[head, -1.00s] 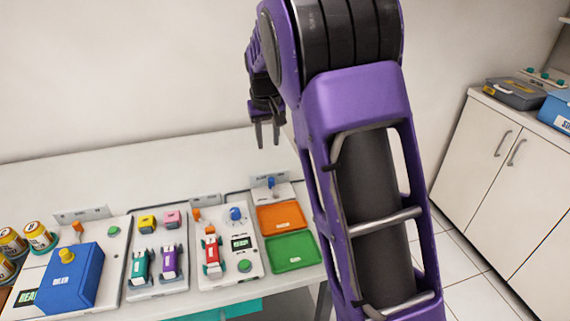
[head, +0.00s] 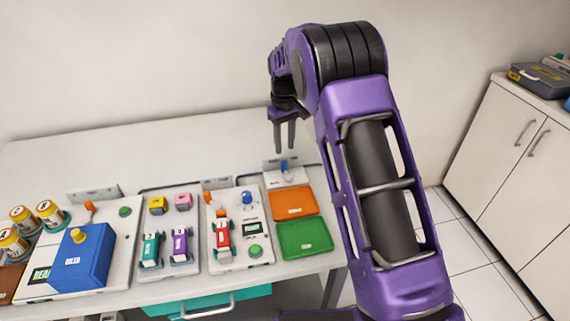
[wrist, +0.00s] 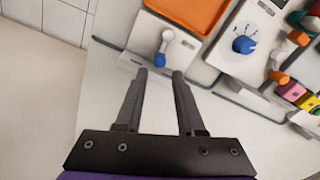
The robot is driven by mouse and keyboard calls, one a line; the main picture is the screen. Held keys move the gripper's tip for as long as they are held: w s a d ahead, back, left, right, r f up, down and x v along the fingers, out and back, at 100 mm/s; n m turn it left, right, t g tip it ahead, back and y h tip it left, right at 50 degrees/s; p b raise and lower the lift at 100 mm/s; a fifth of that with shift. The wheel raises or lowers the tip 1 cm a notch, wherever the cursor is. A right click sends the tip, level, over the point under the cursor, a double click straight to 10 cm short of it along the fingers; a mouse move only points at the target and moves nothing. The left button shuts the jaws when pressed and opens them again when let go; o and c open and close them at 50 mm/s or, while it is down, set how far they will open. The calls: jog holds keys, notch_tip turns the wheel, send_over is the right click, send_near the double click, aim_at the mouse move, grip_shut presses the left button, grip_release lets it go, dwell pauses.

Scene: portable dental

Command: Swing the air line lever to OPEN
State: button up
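A small lever with a blue tip stands on a white plate (head: 288,177) at the back right of the table; I take it for the air line lever (head: 284,166). In the wrist view the lever (wrist: 164,46) has a pale arm, with its blue end towards my fingers. My gripper (head: 284,148) points down just above and behind it. In the wrist view my gripper (wrist: 160,75) is open, fingers apart and empty, the blue tip just beyond the gap between the fingertips. Contact cannot be told. The plate's label is too small to read.
An orange tray (head: 293,204) and a green tray (head: 304,240) lie in front of the lever plate. A white panel with a blue knob (head: 247,198) stands to their left. A blue box (head: 82,258) and several cans are farther left. The table behind the panels is clear.

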aim_at(285, 163)
notch_tip(285, 163, down, 8)
jog(key=shift+r, duration=0.25)
grip_shut()
